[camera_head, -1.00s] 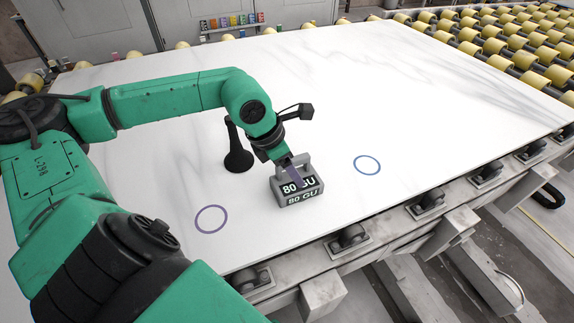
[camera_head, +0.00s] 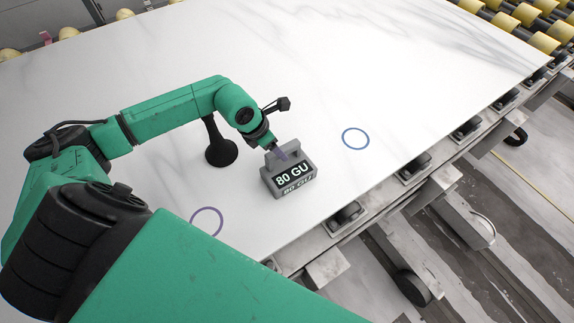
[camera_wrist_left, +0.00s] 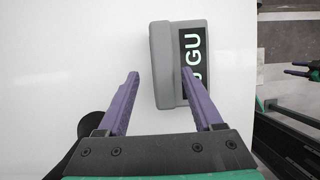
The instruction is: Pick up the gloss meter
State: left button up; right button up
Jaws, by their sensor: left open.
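The gloss meter (camera_head: 287,180) is a grey block with a handle-like top and a display reading "80 GU". It rests on the white marble slab near its front edge. My left gripper (camera_head: 281,154) is open just above the meter's back part; contact is unclear. In the left wrist view my left gripper (camera_wrist_left: 160,73) has purple fingers spread. The right finger overlaps the meter (camera_wrist_left: 163,65) near its display, and the left finger is over bare slab. My right gripper (camera_wrist_left: 300,68) shows small at the right edge of that view, its opening unclear.
A black flared stand (camera_head: 220,150) is on the slab left of the meter. A purple ring (camera_head: 207,222) and a blue ring (camera_head: 355,139) mark the slab. The slab (camera_head: 330,60) is clear behind. Yellow rollers (camera_head: 540,38) lie beyond its far right.

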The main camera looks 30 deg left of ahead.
aim_at(289, 167)
pick_arm(q)
jog(key=x, duration=0.2)
jog(key=p+x, duration=0.1)
jog(key=shift+w+d+f+p, duration=0.1)
jog(key=shift+d+f+p, duration=0.2)
jog(key=shift+d, duration=0.15)
jog(key=shift+w+f, duration=0.1)
jog(key=shift+f, duration=0.05)
jog(key=shift+a, duration=0.1)
grip_shut()
dwell(0.7)
